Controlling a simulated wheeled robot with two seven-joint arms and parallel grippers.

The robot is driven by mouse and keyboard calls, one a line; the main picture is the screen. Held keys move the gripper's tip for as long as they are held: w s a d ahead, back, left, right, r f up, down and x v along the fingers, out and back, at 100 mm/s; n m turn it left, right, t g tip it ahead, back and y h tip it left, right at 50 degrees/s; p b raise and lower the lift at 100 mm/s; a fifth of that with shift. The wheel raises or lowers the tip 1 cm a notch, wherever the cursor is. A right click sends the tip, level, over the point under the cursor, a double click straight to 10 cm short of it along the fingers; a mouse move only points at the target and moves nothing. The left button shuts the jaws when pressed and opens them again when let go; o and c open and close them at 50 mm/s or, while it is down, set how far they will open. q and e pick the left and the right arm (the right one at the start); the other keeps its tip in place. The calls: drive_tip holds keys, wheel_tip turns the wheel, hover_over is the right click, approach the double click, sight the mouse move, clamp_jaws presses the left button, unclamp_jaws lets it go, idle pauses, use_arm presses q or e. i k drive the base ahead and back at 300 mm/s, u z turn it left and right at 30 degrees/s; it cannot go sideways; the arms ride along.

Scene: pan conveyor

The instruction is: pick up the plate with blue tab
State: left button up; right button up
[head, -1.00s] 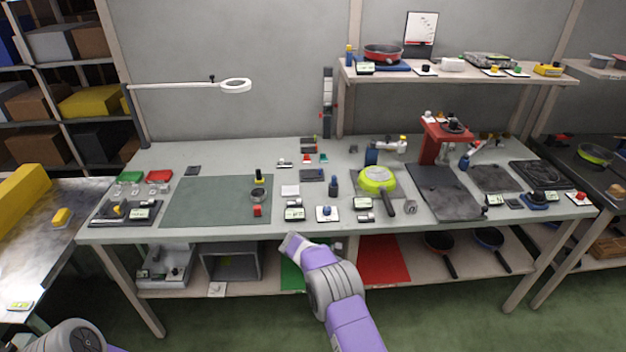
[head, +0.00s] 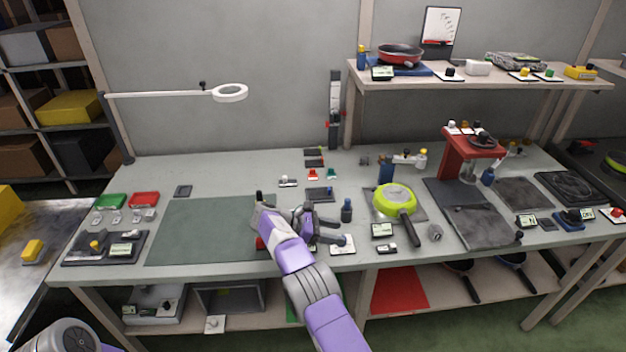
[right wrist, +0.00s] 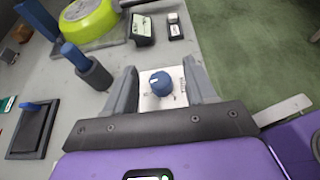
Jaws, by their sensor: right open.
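A small dark plate with an upright blue tab (head: 316,197) lies flat in the middle of the workbench. In the right wrist view the dark plate (right wrist: 22,141) is at the lower left, off to the side of the fingers. My right gripper (head: 325,226) is over the bench's front part, open and empty, nearer the front edge than the plate. In the right wrist view its fingers (right wrist: 160,66) stand either side of a white plate with a blue knob (right wrist: 161,88); I cannot tell the height gap. My left gripper is out of view.
A dark cylinder with a blue top (right wrist: 88,66) stands between the gripper and the dark plate. A lime-green pan (head: 395,198) sits to the right. The green-grey mat (head: 205,230) at left is clear. A shelf (head: 480,82) overhangs the back right.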

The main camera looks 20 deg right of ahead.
sight(323, 194)
drive_tip(key=i, duration=0.85)
